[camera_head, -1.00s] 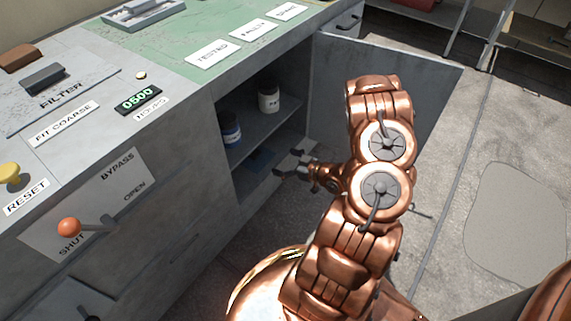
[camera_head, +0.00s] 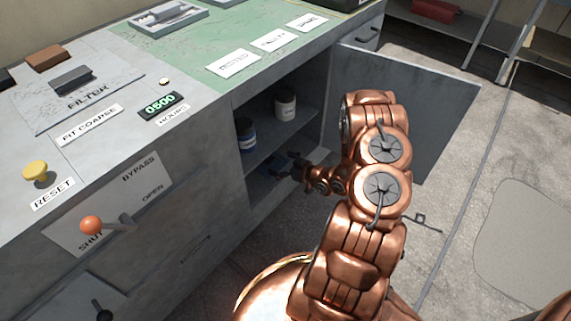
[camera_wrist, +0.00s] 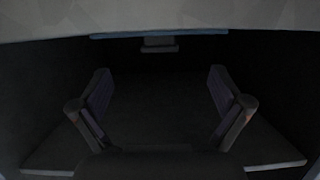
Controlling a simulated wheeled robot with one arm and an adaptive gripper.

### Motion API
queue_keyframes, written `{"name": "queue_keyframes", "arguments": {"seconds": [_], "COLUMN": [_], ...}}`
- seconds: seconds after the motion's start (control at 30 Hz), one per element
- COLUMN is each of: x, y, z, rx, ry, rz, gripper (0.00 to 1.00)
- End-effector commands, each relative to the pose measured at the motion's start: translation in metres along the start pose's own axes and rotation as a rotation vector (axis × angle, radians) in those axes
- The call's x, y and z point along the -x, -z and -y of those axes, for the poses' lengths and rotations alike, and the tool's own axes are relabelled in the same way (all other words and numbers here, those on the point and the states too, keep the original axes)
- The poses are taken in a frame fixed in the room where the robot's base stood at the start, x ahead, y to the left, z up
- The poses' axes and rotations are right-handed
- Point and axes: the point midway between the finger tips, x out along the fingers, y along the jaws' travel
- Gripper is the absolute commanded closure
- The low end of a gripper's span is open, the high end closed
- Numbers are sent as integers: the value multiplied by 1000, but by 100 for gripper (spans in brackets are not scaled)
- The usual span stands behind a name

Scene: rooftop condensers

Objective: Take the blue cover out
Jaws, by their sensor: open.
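A dark blue piece that looks like the blue cover (camera_head: 272,163) lies low inside the open cupboard, behind my gripper's fingers and in shadow. In the wrist view a thin blue edge (camera_wrist: 120,36) runs across the top, with a small grey block (camera_wrist: 160,46) below its middle; I cannot tell for certain that it is the cover. My gripper (camera_head: 285,166) reaches into the cupboard's lower space with its fingers apart. In the wrist view the open gripper (camera_wrist: 159,88) has nothing between its fingers, and the blue edge is beyond them.
A blue-labelled jar (camera_head: 246,136) and a white jar (camera_head: 286,107) stand on the cupboard's shelf (camera_head: 268,141) above my gripper. The cupboard door (camera_head: 420,115) stands open to the right, behind my arm. The bench panel with an orange-knobbed lever (camera_head: 91,225) is at left. Floor is clear at right.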

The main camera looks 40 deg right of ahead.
Motion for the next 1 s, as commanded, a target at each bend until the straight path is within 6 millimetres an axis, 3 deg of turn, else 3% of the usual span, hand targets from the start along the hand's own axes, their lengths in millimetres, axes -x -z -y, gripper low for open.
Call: {"name": "queue_keyframes", "arguments": {"seconds": [1.0], "x": [-77], "y": [1], "z": [0], "rx": [1], "ry": [1], "rz": [-2], "gripper": [0]}}
